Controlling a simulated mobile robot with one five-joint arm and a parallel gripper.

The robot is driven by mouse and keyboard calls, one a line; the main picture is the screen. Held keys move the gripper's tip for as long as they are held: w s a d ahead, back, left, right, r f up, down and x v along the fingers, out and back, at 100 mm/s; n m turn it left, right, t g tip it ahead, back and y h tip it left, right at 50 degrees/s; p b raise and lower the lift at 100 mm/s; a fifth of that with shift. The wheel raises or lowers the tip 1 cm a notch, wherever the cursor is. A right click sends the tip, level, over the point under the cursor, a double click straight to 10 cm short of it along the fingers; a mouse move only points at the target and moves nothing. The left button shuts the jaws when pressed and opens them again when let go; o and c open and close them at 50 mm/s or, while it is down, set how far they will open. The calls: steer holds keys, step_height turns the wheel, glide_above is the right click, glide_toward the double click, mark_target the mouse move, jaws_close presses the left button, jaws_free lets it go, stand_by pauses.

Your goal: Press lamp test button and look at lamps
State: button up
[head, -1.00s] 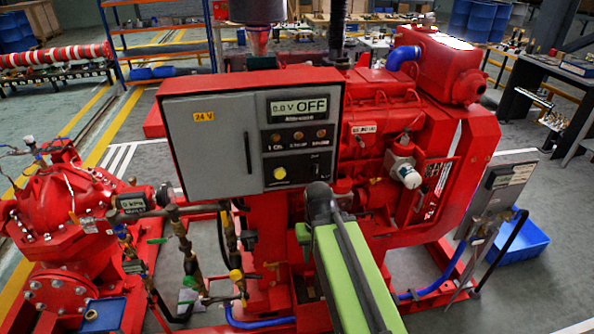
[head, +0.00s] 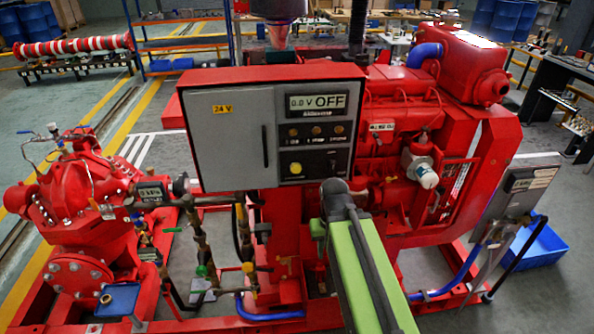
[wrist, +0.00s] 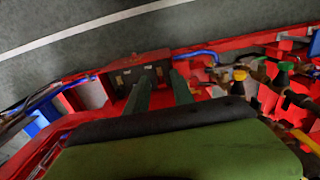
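The red-framed grey control cabinet (head: 228,145) stands in the middle of the head view. Its right panel has a display (head: 317,102) reading 0.0 V OFF. Below it is a row of three small round amber-brown lamps (head: 316,130); none looks brightly lit. A yellow round button (head: 295,168) sits under them, with a dark switch at its right; their labels are too small to read. My green arm reaches up from below right of the panel. In the wrist view my gripper (wrist: 160,82) has two dark fingers apart, with nothing between them, pointing toward low red framework. It is not touching the button.
A red engine with a tank (head: 455,68) stands behind and right of the cabinet. A red pump (head: 75,200) is at the left, with pipes and valves (head: 205,270) below the cabinet. A grey box on a stand (head: 515,190) and a blue bin (head: 545,245) are at right.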

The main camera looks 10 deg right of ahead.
jaws_close()
stand_by(1.4)
